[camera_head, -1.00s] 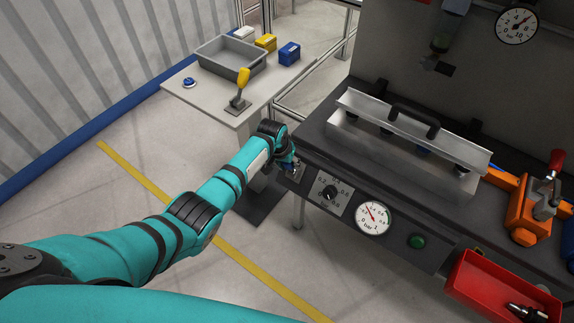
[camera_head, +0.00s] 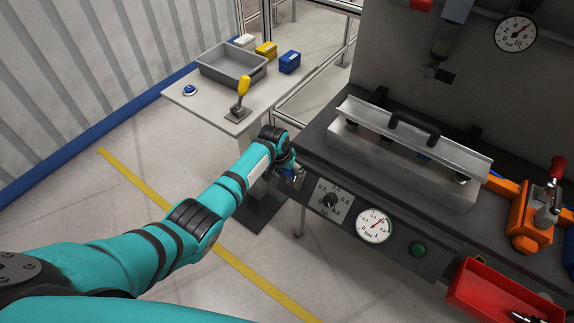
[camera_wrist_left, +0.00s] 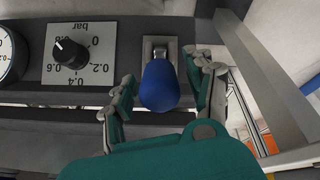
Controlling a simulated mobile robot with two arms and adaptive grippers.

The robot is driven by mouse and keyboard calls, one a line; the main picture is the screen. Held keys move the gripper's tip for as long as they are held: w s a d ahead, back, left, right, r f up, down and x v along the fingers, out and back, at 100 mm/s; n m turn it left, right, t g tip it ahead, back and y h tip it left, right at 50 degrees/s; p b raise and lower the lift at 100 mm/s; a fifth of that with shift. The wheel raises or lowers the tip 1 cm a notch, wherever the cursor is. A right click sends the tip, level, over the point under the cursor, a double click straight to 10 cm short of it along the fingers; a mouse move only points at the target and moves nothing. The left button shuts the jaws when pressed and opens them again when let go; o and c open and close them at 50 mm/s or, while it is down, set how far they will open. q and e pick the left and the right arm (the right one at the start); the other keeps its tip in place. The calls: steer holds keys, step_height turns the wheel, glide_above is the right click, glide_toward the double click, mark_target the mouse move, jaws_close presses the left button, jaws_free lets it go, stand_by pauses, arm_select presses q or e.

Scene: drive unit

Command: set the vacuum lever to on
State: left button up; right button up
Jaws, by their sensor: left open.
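The vacuum lever, with a blue rounded handle (camera_wrist_left: 159,86), sits on a metal plate at the left end of the dark front panel (camera_head: 395,232). In the left wrist view its handle points toward my palm. My left gripper (camera_wrist_left: 163,78) is open, with one finger on each side of the handle; I cannot tell whether either touches it. In the head view my left gripper (camera_head: 289,169) is at that panel end and mostly covers the lever. The round vacuum gauge (camera_head: 375,226) has its needle toward the upper right. My right gripper is out of view.
A dial knob (camera_head: 331,200) is beside the lever and a green button (camera_head: 418,249) farther right. A red bin (camera_head: 490,292) hangs at the front. A side table (camera_head: 190,104) carries a yellow-handled lever (camera_head: 242,86), a grey tray (camera_head: 232,68) and small boxes.

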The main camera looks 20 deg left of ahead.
arm_select(q)
steer(key=v, duration=1.1)
steer(key=shift+r, duration=0.35)
steer(key=shift+s, duration=0.1)
